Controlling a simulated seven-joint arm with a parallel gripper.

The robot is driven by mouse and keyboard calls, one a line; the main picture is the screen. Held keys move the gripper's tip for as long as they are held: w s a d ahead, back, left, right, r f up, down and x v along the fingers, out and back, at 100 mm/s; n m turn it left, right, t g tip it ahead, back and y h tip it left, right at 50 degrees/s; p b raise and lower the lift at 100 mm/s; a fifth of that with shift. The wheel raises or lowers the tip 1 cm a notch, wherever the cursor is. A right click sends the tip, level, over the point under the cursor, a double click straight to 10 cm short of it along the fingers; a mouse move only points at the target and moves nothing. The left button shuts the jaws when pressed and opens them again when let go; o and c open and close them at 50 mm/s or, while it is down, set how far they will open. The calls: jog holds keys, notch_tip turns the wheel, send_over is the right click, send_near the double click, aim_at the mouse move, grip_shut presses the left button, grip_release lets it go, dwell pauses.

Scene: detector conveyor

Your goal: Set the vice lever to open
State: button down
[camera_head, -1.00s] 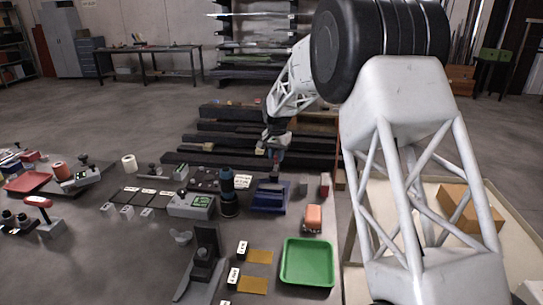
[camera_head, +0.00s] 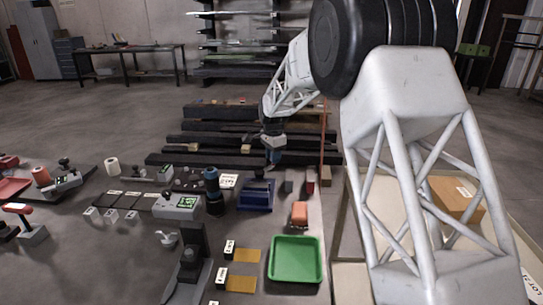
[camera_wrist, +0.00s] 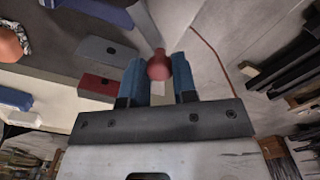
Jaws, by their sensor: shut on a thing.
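The blue vice (camera_head: 256,196) stands on the table, left of and nearer than my gripper in the head view. In the wrist view a blue body at the top left (camera_wrist: 95,10) looks like part of it. A grey lever rod (camera_wrist: 146,22) comes from the top edge and ends in a round red knob (camera_wrist: 158,66). My gripper (camera_wrist: 159,75) is shut on this knob, one blue finger on each side. In the head view my gripper (camera_head: 272,168) is small, just behind the vice; the knob cannot be made out there.
A grey block (camera_head: 289,181) and a red block (camera_head: 310,181) stand right of the vice. An orange item (camera_head: 299,213) and a green tray (camera_head: 296,260) are nearer.

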jog(key=shift+d, duration=0.1)
dwell(0.3)
jog(key=c, duration=0.9)
grip_release()
jog(key=shift+r, duration=3.9)
